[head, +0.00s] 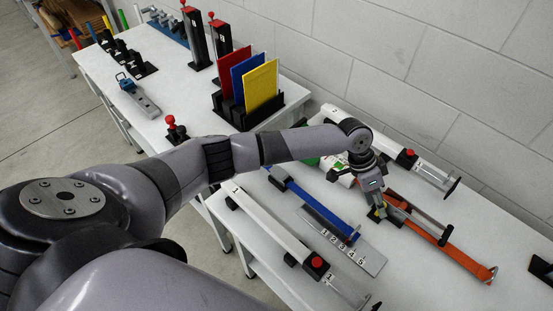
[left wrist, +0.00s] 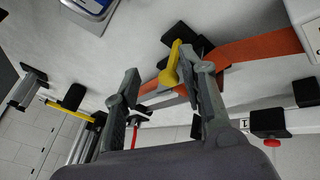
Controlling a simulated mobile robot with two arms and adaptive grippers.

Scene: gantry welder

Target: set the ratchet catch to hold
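The orange bar tool (head: 440,243) lies on the white table, running toward the right front. A small yellow catch (head: 381,212) sits near its far left end. In the left wrist view the yellow catch (left wrist: 171,66) stands up beside a black block, against the orange bar (left wrist: 262,47). My left gripper (head: 376,208) is over that end of the bar, pointing down. In the left wrist view its fingers (left wrist: 160,64) are apart, with the catch between them, close to the right finger. I cannot tell whether they touch. My right gripper is out of view.
White bar tools with red knobs lie on both sides, one nearer (head: 270,225) and one by the wall (head: 385,145). A blue bar (head: 315,205) and a numbered plate (head: 345,245) lie left of the orange bar. Coloured panels (head: 262,85) stand in a black rack behind.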

